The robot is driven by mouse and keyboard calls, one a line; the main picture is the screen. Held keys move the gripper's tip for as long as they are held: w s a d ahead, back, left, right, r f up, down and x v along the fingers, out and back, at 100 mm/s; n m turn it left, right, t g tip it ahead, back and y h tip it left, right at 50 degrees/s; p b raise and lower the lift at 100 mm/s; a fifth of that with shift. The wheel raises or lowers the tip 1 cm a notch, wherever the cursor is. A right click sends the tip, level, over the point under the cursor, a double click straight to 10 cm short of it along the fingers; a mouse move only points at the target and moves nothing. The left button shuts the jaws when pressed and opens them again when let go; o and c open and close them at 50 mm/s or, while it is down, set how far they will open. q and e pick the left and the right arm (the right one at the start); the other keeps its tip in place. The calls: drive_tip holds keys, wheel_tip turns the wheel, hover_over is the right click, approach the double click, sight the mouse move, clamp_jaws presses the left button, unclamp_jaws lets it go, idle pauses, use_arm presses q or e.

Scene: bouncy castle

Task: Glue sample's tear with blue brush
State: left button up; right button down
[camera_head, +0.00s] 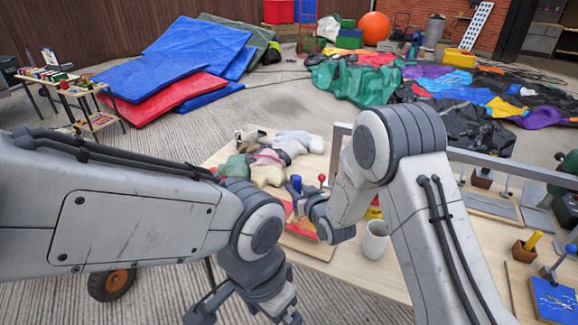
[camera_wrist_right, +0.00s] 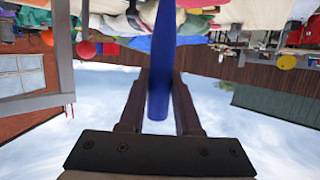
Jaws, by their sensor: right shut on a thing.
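My right gripper (camera_head: 305,200) is shut on the blue brush (camera_head: 296,183), held over the table. In the right wrist view the blue handle (camera_wrist_right: 162,60) stands between the two fingers. The sample (camera_head: 292,215) is a red piece on a board below the right gripper, partly hidden by it. Its tear cannot be made out, nor whether the brush tip touches it. My left gripper (camera_head: 245,312) hangs low at the bottom edge, its fingers spread and nothing seen between them, partly cut off.
A white cup (camera_head: 375,241) stands right of the sample. A red-topped stick (camera_head: 321,179) is close to the right gripper. Soft fabric pieces (camera_head: 268,160) lie at the table's back.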

sight(294, 177)
drive_tip(key=shift+w+a, duration=0.15)
drive_tip(key=shift+a, duration=0.25)
drive_tip(key=shift+w+a+r+p, duration=0.1)
drive_tip(key=shift+a+r+p, duration=0.15)
drive_tip(key=shift+r, duration=0.35)
drive_tip(key=shift+w+a+r+p, duration=0.1)
drive_tip(key=shift+a+r+p, duration=0.1)
drive_tip(key=shift+r, duration=0.4)
drive_tip(key=shift+s+d+r, duration=0.2)
drive_tip(key=shift+r, duration=0.05)
drive_tip(key=shift+w+r+p, duration=0.1)
drive_tip(key=shift+r+p, duration=1.65)
drive_tip(key=shift+r, duration=0.8)
